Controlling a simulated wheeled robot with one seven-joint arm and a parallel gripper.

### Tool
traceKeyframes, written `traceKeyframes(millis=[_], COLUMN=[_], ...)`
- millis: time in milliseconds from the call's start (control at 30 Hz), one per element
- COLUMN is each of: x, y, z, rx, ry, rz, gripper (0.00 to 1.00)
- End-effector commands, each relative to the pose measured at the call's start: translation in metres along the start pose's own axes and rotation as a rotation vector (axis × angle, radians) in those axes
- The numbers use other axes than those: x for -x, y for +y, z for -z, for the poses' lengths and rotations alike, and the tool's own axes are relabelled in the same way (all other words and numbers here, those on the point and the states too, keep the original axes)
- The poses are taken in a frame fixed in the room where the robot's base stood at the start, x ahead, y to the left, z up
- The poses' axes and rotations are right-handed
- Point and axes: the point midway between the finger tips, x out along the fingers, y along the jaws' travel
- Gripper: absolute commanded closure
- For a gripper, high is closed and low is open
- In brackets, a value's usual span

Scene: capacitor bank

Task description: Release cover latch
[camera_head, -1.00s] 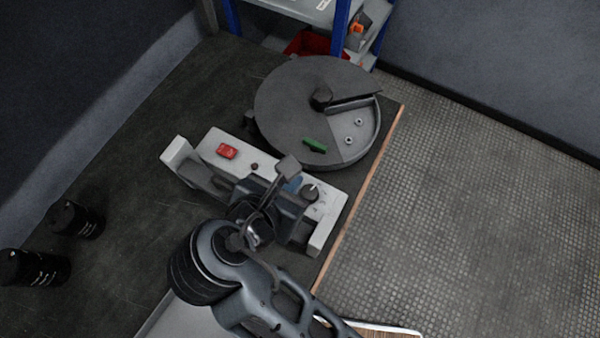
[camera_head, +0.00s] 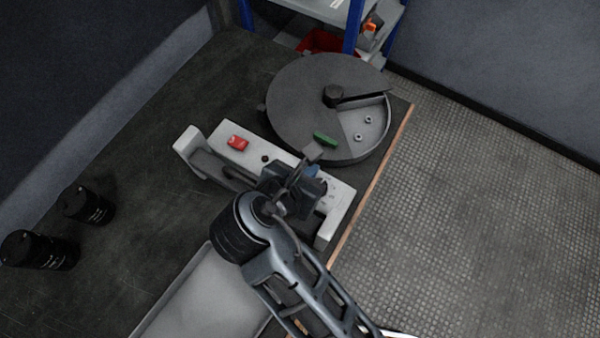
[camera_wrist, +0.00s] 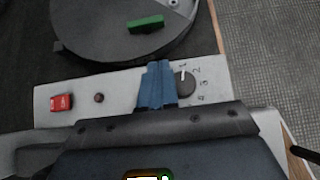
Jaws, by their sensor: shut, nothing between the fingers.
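The round grey cover (camera_head: 300,98) lies on the bench with a black knob (camera_head: 333,95) at its middle and a cut-out wedge on its right. A small green bar (camera_head: 325,139), seemingly the latch, sits near the front rim; it also shows at the top of the wrist view (camera_wrist: 146,24). My gripper (camera_wrist: 158,65) has blue fingers, closed together and empty. In the wrist view the fingertips appear just below the cover's rim, apart from the green bar. In the head view my wrist hides most of the fingers.
A pale control panel (camera_head: 215,150) with a red switch (camera_head: 238,142) and a numbered dial (camera_wrist: 184,82) lies under my gripper. Two black cylinders (camera_head: 88,205) (camera_head: 40,250) stand at left. A pale tray (camera_head: 200,300) lies in front. A blue-posted shelf (camera_head: 352,25) stands behind.

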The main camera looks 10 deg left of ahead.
Motion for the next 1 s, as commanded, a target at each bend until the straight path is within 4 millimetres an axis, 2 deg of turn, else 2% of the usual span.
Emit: traceKeyframes(millis=[167, 400, 1000], x=[-0.035, -0.057, -0.066], y=[0.000, 0.000, 0.001], z=[0.000, -0.022, -0.029], rx=[-0.001, -0.003, -0.001], ry=[0.001, 0.001, 0.000], rz=[0.002, 0.000, 0.000], gripper=[1.00, 1.00, 1.00])
